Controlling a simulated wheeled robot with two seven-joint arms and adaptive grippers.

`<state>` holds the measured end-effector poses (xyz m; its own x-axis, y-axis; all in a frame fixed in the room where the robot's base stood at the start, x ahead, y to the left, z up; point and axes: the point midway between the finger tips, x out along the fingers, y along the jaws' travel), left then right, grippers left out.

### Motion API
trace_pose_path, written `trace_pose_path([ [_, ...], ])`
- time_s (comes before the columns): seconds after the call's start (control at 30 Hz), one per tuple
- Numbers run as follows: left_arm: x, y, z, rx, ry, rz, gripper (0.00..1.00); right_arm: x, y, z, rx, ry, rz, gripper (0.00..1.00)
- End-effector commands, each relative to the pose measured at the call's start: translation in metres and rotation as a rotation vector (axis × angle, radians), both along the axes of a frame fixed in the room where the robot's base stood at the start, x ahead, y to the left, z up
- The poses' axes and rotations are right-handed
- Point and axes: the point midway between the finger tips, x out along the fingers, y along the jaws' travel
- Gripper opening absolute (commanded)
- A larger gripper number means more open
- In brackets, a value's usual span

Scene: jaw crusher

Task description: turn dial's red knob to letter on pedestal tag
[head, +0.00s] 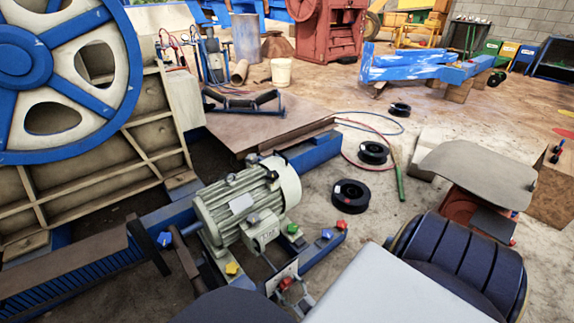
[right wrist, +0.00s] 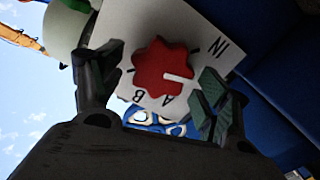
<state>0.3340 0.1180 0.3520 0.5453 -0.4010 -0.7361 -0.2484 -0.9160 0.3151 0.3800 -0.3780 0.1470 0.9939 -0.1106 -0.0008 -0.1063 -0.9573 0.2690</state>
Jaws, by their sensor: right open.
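The red knob (right wrist: 162,68) is a lobed knob on a white dial plate (right wrist: 205,22) in the right wrist view. The plate has black letters, including A, B and IN. The knob's white line points right in that view, on the side between A and IN. In the head view the red knob (head: 286,283) is small at bottom centre, by the motor. My right gripper (right wrist: 155,85) is open, its dark fingers on either side of the knob; whether they touch it is unclear. It also shows in the head view (head: 291,299). No readable pedestal tag shows. My left gripper is not in view.
The grey motor (head: 245,205) stands beside the dial on a blue frame. Green, blue, yellow and red knobs sit along it. The big blue flywheel (head: 60,70) is at left. Black spools (head: 350,195) and hoses lie on the floor behind.

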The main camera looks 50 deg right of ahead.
Motion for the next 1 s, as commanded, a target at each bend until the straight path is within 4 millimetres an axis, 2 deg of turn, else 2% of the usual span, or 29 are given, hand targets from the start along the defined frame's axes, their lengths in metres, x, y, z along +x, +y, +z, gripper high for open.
trace_pose_path([
  [0.17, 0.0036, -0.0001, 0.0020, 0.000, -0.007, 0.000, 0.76, 0.0001, -0.0001, 0.0000, 0.000, 0.000, 0.000, 0.76],
  [0.2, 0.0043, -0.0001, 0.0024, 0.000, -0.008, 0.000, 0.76, 0.0001, -0.0001, 0.0000, 0.000, 0.000, 0.000, 0.73],
  [0.53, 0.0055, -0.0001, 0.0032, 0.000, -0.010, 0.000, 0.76, 0.0002, 0.0000, 0.0001, 0.000, 0.000, 0.000, 0.31],
  [1.0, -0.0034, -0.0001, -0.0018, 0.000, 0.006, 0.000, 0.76, 0.0001, -0.0004, 0.0001, 0.063, -0.007, 0.000, 0.30],
])
